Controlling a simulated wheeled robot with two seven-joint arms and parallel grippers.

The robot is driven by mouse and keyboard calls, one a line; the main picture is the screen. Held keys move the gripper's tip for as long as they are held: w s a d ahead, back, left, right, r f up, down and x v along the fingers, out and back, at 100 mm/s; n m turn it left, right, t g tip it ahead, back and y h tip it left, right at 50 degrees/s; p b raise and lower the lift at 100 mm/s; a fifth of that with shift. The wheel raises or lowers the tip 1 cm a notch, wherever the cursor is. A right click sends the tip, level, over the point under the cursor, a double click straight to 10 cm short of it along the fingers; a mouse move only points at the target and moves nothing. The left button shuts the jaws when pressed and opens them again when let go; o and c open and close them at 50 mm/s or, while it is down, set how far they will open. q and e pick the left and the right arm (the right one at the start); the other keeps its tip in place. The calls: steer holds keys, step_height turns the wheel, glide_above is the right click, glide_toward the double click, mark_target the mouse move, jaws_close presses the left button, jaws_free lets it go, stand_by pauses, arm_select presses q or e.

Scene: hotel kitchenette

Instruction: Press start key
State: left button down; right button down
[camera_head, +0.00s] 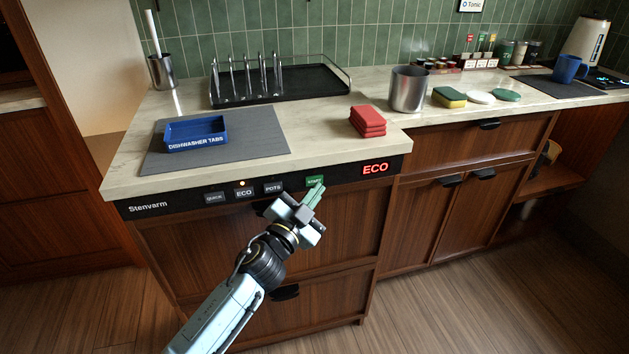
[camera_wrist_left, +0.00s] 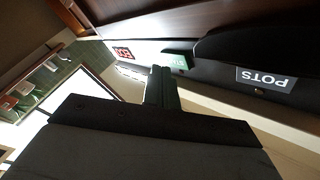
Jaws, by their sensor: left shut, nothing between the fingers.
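The green start key (camera_head: 314,180) is on the black control strip of the dishwasher, right of the POTS key (camera_head: 273,187). It also shows in the left wrist view (camera_wrist_left: 178,61), close to the fingertips. My left gripper (camera_head: 318,188) is shut and empty, with its greenish fingers pointing up at the start key and overlapping its lower right part in the head view. In the left wrist view the fingers (camera_wrist_left: 160,76) end right beside the key; I cannot tell whether they touch it. My right gripper is not in view.
The strip also has QUICK (camera_head: 214,197) and ECO (camera_head: 244,193) keys, a small amber light above ECO, and a display (camera_head: 375,168) reading ECO in red. The counter edge overhangs slightly.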

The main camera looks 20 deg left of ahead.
arm_select(q)
steer(key=shift+w+a, duration=0.15)
steer(key=shift+w, duration=0.1)
steer(key=shift+w+a, duration=0.2)
steer(key=shift+w, duration=0.05)
stand_by(0.7)
steer(key=shift+s, duration=0.1)
steer(key=shift+s+d, duration=0.45)
steer(key=shift+s, duration=0.1)
steer(key=s+d, duration=0.1)
steer(key=s, duration=0.1)
steer(key=s+d+p, duration=0.1)
steer(key=s, duration=0.1)
steer(key=shift+d, duration=0.4)
stand_by(0.8)
